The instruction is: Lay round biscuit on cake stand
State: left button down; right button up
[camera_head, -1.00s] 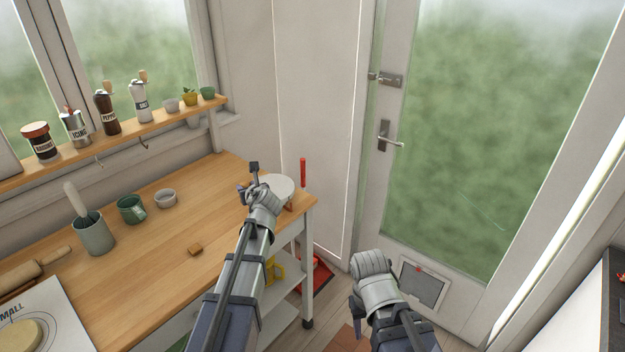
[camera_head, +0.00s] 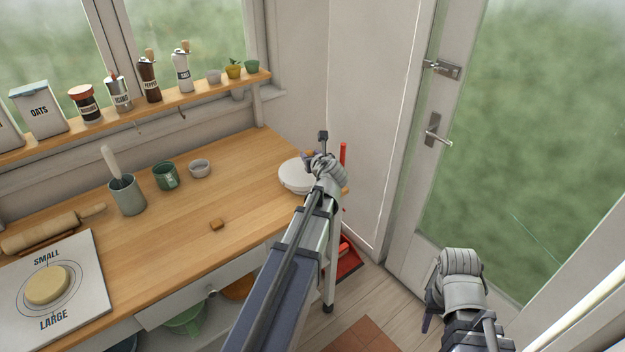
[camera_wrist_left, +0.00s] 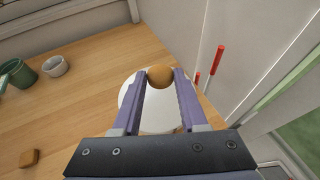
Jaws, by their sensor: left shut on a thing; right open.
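The round biscuit (camera_wrist_left: 160,76) is golden brown and is pinched between the fingertips of my left gripper (camera_wrist_left: 160,80). In the head view the left gripper (camera_head: 311,156) is over the far right part of the white cake stand (camera_head: 294,179), and the biscuit shows as a small orange spot. In the left wrist view the round white top of the cake stand (camera_wrist_left: 158,118) lies below the fingers, partly hidden by them. I cannot tell the gap between biscuit and stand. My right gripper (camera_head: 430,308) is open and away from the worktop, its fingers mostly hidden by its wrist.
A small square brown piece (camera_head: 217,225) lies on the wooden worktop (camera_head: 245,200). A grey utensil pot (camera_head: 127,195), green mug (camera_head: 166,176) and small bowl (camera_head: 200,168) stand towards the back. A red upright handle (camera_head: 343,155) is just beyond the stand.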

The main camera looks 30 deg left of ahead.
aim_at(311, 181)
pick_arm(q)
jog(key=shift+f+b, duration=3.35)
jog(key=shift+f, duration=0.65)
pick_arm(e)
notch_tip(311, 181, down, 8)
pick_arm(q)
jog(key=shift+f, duration=0.2)
jog(key=shift+c, duration=2.2)
grip_release()
pick_arm(e)
jog(key=shift+f, duration=0.1)
pick_arm(q)
jog(key=shift+r, duration=0.1)
jog(key=shift+r, duration=0.15)
jog(key=p+v, duration=0.4)
jog(key=v, duration=0.8)
jog(key=shift+p, duration=0.3)
pick_arm(e)
notch_tip(311, 181, up, 5)
jog(key=shift+f, duration=0.1)
pick_arm(q)
jog(key=shift+a, duration=0.1)
